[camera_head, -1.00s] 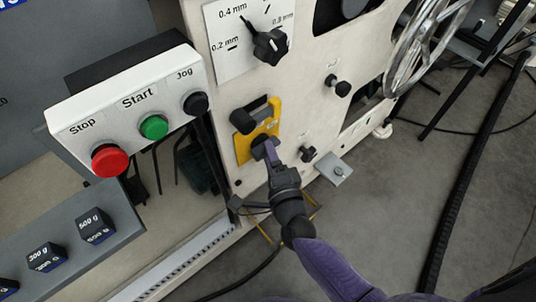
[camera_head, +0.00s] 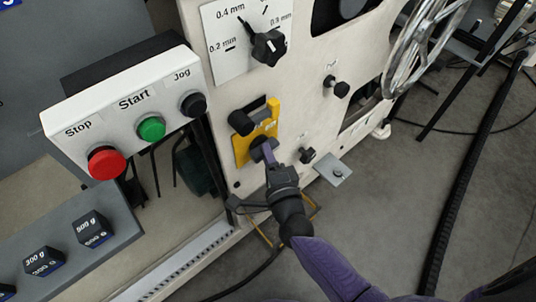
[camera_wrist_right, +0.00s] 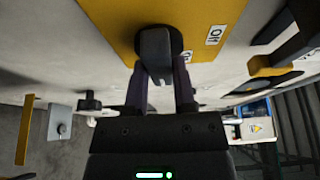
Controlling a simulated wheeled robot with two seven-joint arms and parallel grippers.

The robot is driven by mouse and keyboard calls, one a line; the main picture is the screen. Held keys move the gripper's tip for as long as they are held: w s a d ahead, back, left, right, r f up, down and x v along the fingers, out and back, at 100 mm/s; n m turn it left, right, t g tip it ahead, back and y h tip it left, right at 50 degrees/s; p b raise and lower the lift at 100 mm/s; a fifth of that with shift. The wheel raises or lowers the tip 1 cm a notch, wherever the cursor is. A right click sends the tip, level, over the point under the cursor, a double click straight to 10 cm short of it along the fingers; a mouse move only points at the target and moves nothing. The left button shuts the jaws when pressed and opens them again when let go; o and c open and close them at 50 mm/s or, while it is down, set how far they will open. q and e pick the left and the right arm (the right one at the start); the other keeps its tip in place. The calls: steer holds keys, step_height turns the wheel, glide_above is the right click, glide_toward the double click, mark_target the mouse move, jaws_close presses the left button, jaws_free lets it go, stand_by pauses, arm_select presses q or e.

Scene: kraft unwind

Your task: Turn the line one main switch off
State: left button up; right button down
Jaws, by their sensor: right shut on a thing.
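The main switch is a yellow plate (camera_head: 242,155) with a dark rotary knob, on the cream machine front. In the right wrist view the yellow plate (camera_wrist_right: 113,22) fills the top, with an "Off" label right of the black knob (camera_wrist_right: 155,48). My right gripper (camera_head: 266,150) reaches up from below and is shut on the knob. In the right wrist view its two fingers (camera_wrist_right: 161,84) stand on either side of the knob's grip. The fingers partly hide the knob in the head view. My left gripper is not in view.
A control box (camera_head: 60,118) with a red Stop button (camera_head: 107,162), green Start button (camera_head: 151,128) and black Jog knob (camera_head: 193,104) is to the left. A thickness dial (camera_head: 268,47) is above. Small black knobs (camera_head: 336,87) and a handwheel (camera_head: 424,45) are to the right.

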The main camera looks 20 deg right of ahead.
arm_select(q)
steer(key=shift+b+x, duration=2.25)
steer(key=shift+b, duration=0.25)
arm_select(e)
steer(key=shift+w+d+f+n+t+y, duration=0.15)
steer(key=shift+n+t+y, duration=0.35)
steer(key=shift+n+y, duration=2.1)
steer(key=shift+s+d+f+n+t+y, duration=0.1)
steer(key=shift+n+t+y, duration=0.3)
steer(key=shift+n, duration=4.45)
steer(key=shift+w+d+f+n+t+y, duration=0.15)
steer(key=shift+n+t+y, duration=0.8)
steer(key=shift+n, duration=2.8)
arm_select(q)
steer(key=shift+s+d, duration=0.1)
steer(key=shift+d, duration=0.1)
arm_select(e)
steer(key=shift+s+a+g+y, duration=0.1)
steer(key=shift+g+y, duration=0.25)
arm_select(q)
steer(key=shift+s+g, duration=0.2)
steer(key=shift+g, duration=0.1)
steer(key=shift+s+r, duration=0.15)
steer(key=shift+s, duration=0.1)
arm_select(e)
steer(key=shift+c, duration=2.2)
jaws_free()
